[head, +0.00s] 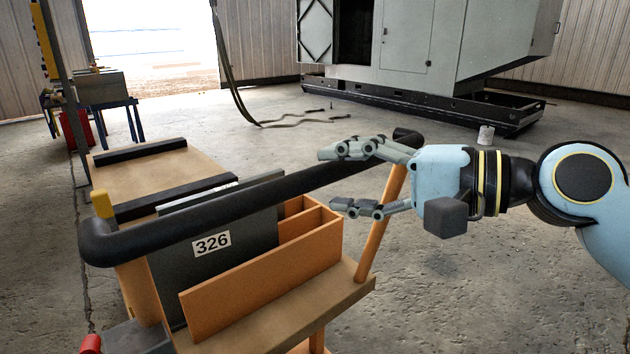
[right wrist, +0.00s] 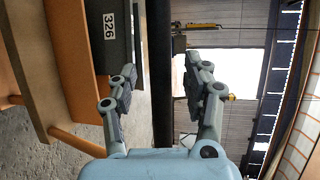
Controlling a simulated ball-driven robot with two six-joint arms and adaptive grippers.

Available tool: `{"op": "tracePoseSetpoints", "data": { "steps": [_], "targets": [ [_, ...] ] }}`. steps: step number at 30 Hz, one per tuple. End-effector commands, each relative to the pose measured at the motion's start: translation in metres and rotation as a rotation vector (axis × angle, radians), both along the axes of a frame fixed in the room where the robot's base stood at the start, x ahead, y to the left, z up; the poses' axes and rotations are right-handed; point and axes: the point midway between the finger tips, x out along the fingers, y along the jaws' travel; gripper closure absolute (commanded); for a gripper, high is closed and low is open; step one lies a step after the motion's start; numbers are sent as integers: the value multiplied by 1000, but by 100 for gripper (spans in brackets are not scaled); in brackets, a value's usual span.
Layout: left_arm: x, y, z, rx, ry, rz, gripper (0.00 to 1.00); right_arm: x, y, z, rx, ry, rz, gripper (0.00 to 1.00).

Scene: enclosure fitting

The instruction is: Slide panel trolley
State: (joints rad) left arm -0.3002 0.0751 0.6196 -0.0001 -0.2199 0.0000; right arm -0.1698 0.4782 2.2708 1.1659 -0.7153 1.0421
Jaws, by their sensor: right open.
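The panel trolley (head: 330,283) has an orange frame, a wooden deck and a thick black handle bar (head: 230,205) across its near side. A dark grey panel (head: 170,275) labelled 326 stands upright on it, beside an orange divided bin (head: 260,290). My right gripper (head: 335,179) is open at the right part of the handle bar, one finger above and one below in the head view. In the right wrist view the handle bar (right wrist: 159,70) runs between the spread fingers (right wrist: 160,95), without visible clamping. My left gripper is not in view.
A large grey enclosure (head: 405,45) on a black skid (head: 440,108) stands at the back right. Straps (head: 300,122) lie on the floor. A blue-legged table (head: 105,105) stands at the back left. Concrete floor between is mostly clear.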

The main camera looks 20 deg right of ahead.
Motion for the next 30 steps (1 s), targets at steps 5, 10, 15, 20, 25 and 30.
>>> {"op": "tracePoseSetpoints", "data": {
  "steps": [5,10,15,20,25,30],
  "targets": [
    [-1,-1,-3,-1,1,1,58,17,16,-4,7,0,-1,51],
    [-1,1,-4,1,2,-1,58,28,26,-7,1,0,0,51],
    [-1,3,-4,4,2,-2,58,32,30,-8,0,1,2,51],
    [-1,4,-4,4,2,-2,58,32,30,-8,0,1,2,51],
    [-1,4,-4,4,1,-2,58,32,30,-8,0,1,1,64],
    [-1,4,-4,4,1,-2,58,31,30,-8,0,1,1,86]
  ]
}}
